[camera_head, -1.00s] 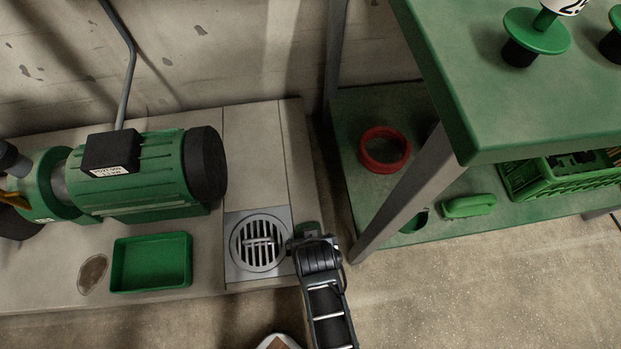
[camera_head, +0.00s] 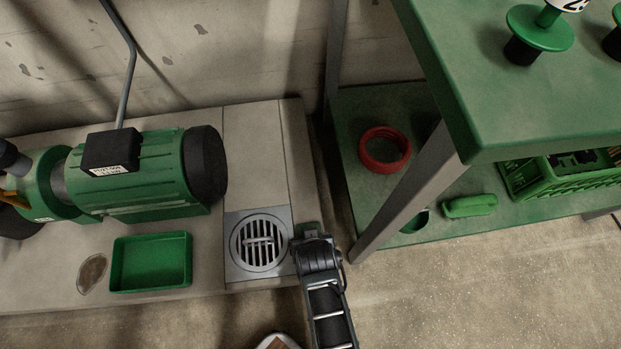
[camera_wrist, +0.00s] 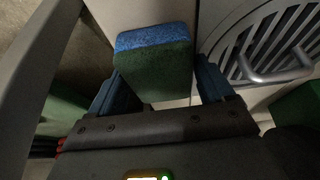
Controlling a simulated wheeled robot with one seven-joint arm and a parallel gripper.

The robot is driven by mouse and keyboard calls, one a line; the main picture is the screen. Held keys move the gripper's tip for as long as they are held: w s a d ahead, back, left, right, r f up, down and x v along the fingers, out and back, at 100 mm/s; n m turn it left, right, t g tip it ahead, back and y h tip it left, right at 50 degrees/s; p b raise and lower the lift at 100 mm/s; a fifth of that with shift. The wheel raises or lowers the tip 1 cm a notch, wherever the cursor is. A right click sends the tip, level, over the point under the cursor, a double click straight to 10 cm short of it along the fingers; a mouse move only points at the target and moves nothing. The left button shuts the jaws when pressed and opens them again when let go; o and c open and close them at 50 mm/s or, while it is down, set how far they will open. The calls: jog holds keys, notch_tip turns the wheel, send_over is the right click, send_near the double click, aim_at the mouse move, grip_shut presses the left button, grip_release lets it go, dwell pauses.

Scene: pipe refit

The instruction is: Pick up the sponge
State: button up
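The sponge (camera_wrist: 154,62) is a block with a blue layer and a dark green layer. In the wrist view it lies between the two fingers of my gripper (camera_wrist: 163,82). The gripper is open, with a narrow gap on the right side of the sponge; on the left, the finger is very near, and I cannot tell if it touches. In the head view, only a small green part of the sponge (camera_head: 308,228) shows past the end of my gripper (camera_head: 310,239), right of the floor drain. The rest of it is hidden by the gripper.
The drain grate (camera_head: 258,243) is just left of my gripper. Farther left are a green tray (camera_head: 151,287) and a green motor (camera_head: 150,172). To the right, a grey table leg (camera_head: 405,200) stands close. A red ring (camera_head: 385,132) and green crate (camera_head: 575,178) lie on the lower shelf.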

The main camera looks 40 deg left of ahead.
jog(key=c, duration=0.7)
jog(key=shift+r, duration=0.1)
jog(key=shift+r, duration=0.25)
notch_tip(320, 180, up, 4)
jog(key=p, duration=0.3)
jog(key=shift+s+d+r+p, duration=0.25)
jog(key=shift+d+r+p, duration=0.8)
jog(key=shift+d, duration=0.9)
jog(key=shift+s+d+r+p, duration=0.25)
jog(key=shift+d+r+p, duration=0.75)
jog(key=shift+d, duration=0.9)
jog(key=shift+s+d+r+p, duration=0.25)
jog(key=shift+d+r+p, duration=0.5)
jog(key=shift+d+r, duration=0.9)
jog(key=shift+d+f, duration=0.3)
